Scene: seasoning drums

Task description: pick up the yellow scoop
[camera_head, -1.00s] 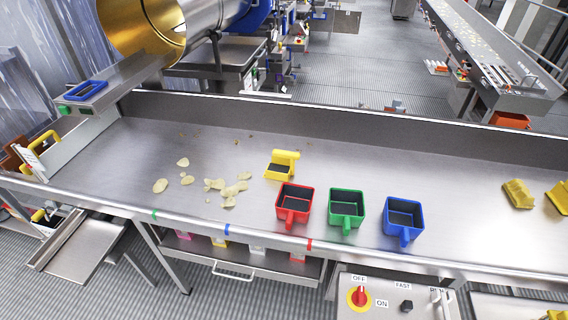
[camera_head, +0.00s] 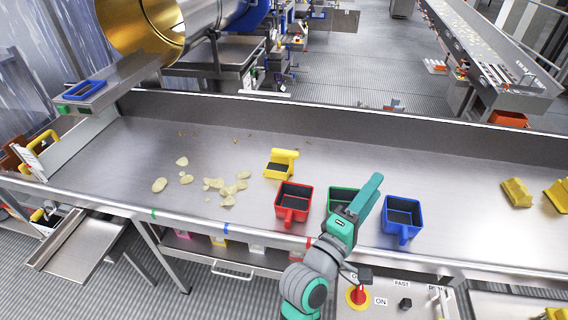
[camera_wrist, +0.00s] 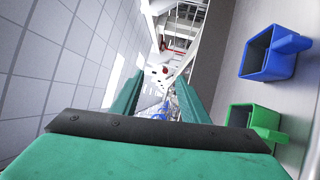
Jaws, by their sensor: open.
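The yellow scoop (camera_head: 281,163) sits on the steel table, behind the red scoop, with its dark inside showing and its yellow handle towards the back right. My gripper (camera_head: 366,196) is above the green scoop (camera_head: 341,197), to the right of and nearer than the yellow scoop. In the wrist view its two green fingers (camera_wrist: 155,100) stand apart with nothing between them. The yellow scoop is not in the wrist view.
A red scoop (camera_head: 293,202) and a blue scoop (camera_head: 402,218) stand along the table's front edge. Chips (camera_head: 228,190) lie left of the yellow scoop. Two yellow pieces (camera_head: 516,192) lie far right. The table (camera_head: 450,190) is clear between the blue scoop and those pieces.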

